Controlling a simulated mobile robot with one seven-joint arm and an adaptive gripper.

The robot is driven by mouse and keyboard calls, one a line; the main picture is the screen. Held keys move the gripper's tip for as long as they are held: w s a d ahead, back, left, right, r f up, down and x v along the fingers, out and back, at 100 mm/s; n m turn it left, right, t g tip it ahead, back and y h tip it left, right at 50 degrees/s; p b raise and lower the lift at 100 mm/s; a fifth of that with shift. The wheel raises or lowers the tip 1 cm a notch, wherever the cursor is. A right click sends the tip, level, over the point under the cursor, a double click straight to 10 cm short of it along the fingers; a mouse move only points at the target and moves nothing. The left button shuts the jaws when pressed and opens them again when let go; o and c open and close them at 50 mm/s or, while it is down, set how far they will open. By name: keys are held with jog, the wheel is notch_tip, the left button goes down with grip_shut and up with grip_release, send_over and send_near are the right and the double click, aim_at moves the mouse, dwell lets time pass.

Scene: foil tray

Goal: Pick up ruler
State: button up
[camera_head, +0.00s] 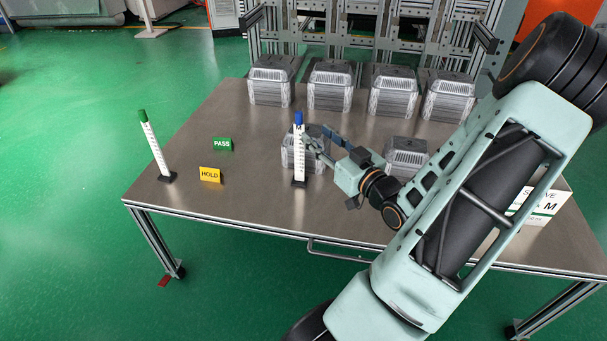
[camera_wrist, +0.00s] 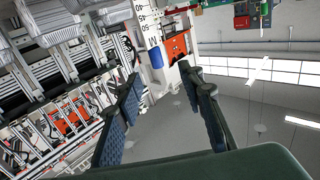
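Two white upright rulers stand on the metal table (camera_head: 240,220). The blue-capped ruler (camera_head: 299,155) stands near the middle on a dark base; its marked face and blue cap (camera_wrist: 156,57) show in the wrist view. The green-capped ruler (camera_head: 154,146) stands at the left edge, tilted in the picture. My gripper (camera_head: 311,144) is right beside the upper part of the blue-capped ruler. In the wrist view my gripper (camera_wrist: 160,78) has its two fingers spread, with the cap just beyond and between the tips. I cannot tell whether a finger touches the ruler.
A green PASS sign (camera_head: 222,144) and a yellow HOLD sign (camera_head: 210,175) stand between the rulers. Wrapped foil-tray stacks (camera_head: 331,85) line the back; others (camera_head: 407,154) sit behind my gripper. A white labelled box (camera_head: 548,203) is at the right.

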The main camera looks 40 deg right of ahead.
aim_at(301, 119)
jog(key=w, duration=0.2)
jog(key=w+b, duration=0.1)
jog(key=w, duration=0.2)
jog(key=shift+d, duration=0.2)
jog(key=w+b, duration=0.1)
jog(key=w, duration=0.1)
jog(key=w+d, duration=0.1)
jog(key=w, duration=0.2)
jog(key=shift+w+b, duration=0.3)
jog(key=shift+b, duration=0.1)
grip_shut()
jog(key=shift+r, duration=0.1)
